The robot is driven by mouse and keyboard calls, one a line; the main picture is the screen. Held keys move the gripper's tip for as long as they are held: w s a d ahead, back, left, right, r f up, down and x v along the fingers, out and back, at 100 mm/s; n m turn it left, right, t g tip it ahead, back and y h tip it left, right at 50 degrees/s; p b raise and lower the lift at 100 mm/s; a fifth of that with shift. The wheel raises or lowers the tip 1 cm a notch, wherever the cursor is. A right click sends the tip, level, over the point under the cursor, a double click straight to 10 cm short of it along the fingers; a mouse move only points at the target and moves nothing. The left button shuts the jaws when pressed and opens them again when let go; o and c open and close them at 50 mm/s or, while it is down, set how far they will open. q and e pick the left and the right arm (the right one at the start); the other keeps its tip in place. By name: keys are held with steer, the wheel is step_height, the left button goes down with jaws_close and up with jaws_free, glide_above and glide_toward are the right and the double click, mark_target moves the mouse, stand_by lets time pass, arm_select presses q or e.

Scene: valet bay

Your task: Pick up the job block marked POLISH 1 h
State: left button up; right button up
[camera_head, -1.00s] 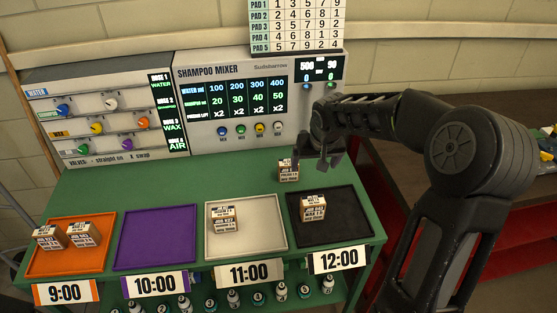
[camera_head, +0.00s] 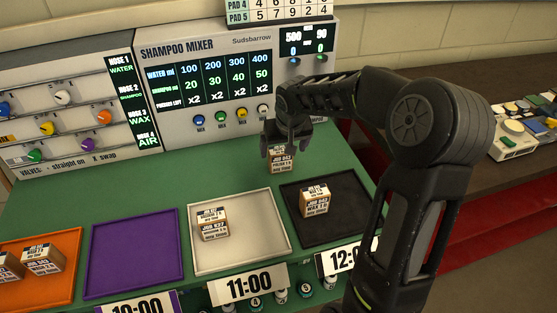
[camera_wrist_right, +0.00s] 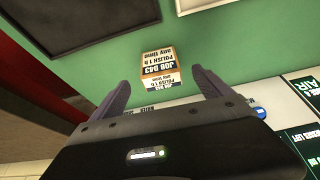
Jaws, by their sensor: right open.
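The job block marked POLISH 1 h, JOB 943 (camera_head: 281,160), stands on the green table top behind the black tray. It also shows upside down in the right wrist view (camera_wrist_right: 159,68), just beyond and between my fingertips. My right gripper (camera_head: 287,148) is open above and behind the block in the head view, partly covering its top. In the wrist view the fingers of my right gripper (camera_wrist_right: 160,82) are spread to either side, with no contact visible. My left gripper is not in view.
A white tray (camera_head: 270,215) and a black tray (camera_head: 345,225) each hold one block. A purple tray (camera_head: 135,255) is empty. An orange tray (camera_head: 45,295) holds two blocks. The shampoo mixer (camera_head: 160,125) stands behind the table.

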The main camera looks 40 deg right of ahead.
mark_target(280, 157)
steer(key=shift+x, duration=1.3)
steer(key=shift+w+f, duration=0.1)
steer(key=p+x, duration=0.1)
steer(key=x, duration=0.4)
steer(key=shift+w, duration=0.2)
steer(key=shift+c, duration=0.6)
steer(key=c, duration=1.4)
steer(key=shift+r, duration=0.2)
step_height(280, 157, up, 10)
steer(key=shift+f, duration=0.1)
